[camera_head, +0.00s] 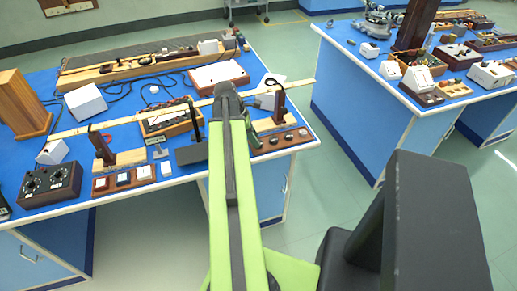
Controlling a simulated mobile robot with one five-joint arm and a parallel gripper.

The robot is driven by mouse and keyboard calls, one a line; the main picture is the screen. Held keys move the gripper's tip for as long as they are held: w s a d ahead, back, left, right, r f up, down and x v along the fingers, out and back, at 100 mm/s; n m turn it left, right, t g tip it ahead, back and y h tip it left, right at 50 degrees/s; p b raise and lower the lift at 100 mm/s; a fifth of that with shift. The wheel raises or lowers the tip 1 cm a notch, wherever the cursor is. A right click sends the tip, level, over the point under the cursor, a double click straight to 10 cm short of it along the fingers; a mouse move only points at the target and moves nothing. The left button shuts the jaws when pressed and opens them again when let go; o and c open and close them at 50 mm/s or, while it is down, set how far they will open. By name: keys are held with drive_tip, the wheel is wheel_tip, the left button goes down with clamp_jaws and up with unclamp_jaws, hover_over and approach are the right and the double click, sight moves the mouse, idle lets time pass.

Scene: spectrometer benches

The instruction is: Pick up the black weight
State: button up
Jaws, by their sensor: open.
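No single black weight stands out clearly. Small dark round pieces sit in a brown tray (281,141) near the front right edge of the left bench, and one of them may be the weight, but they are too small to tell. A larger black block-like piece (191,154) stands left of my arm. My green arm reaches from the bottom up over the left bench. My gripper (228,97) is at its dark far end, above the middle of the bench. Its fingers are hard to make out, and I see nothing held.
The left blue bench (88,140) is crowded: a long wooden beam (185,108), upright brown posts, a black knob box (48,186), white boxes and cables. A second blue bench (360,92) stands at the right. Green floor (310,205) between them is clear.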

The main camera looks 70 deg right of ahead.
drive_tip(key=shift+b+x, duration=0.35)
drive_tip(key=shift+x, duration=0.75)
drive_tip(key=shift+r, duration=0.1)
clamp_jaws()
drive_tip(key=shift+r, duration=0.1)
